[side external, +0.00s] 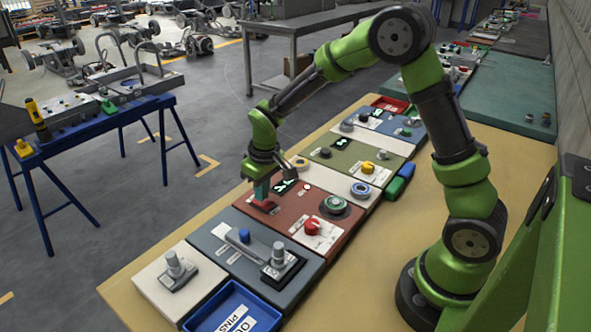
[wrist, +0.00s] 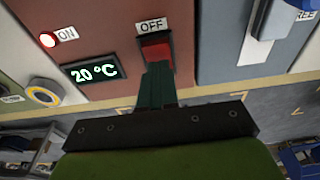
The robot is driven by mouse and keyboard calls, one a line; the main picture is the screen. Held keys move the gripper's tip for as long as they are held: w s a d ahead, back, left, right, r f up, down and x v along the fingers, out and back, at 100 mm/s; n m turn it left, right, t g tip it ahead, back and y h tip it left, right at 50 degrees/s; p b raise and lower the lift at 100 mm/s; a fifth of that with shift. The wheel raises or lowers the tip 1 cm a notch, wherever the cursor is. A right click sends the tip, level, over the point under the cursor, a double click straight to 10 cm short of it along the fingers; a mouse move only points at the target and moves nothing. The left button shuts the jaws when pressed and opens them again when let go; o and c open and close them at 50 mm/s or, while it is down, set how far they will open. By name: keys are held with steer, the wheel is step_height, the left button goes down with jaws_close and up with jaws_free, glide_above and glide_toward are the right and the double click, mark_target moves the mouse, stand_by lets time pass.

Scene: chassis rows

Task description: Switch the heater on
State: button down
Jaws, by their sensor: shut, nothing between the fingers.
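The heater panel is most likely the red-brown panel (side external: 288,219), which also fills the left and middle of the wrist view (wrist: 110,22). It carries a red switch (wrist: 155,48) beside an "OFF" label, a display (wrist: 94,71) reading 20 °C, and a bright red lamp (wrist: 47,40) beside an "ON" label. My gripper (side external: 263,197) points down over the panel. In the wrist view its shut, empty fingers (wrist: 158,70) overlap the near edge of the red switch. I cannot tell whether they touch it. The fingers hide part of the switch.
The same panel holds a red knob (side external: 312,226) and a green round control (side external: 335,205). A blue-grey panel with upright levers (side external: 279,254) and a blue tray (side external: 232,308) lie nearer the camera. An olive panel (side external: 350,158) lies beyond. The wooden tabletop (side external: 345,290) is bare at right.

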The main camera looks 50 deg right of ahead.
step_height(320, 180, up, 14)
steer(key=w, duration=0.2)
steer(key=shift+f, duration=0.1)
stand_by(0.3)
steer(key=s+a+r+m+t+y, duration=0.1)
steer(key=s+r+m+t, duration=0.1)
steer(key=s, duration=0.9)
steer(key=s+a+r+m+t+y, duration=0.1)
steer(key=s+r+m+t, duration=0.1)
steer(key=s, duration=0.9)
steer(key=shift+s+r+t, duration=0.25)
steer(key=shift+r+t, duration=0.45)
steer(key=shift+t, duration=0.1)
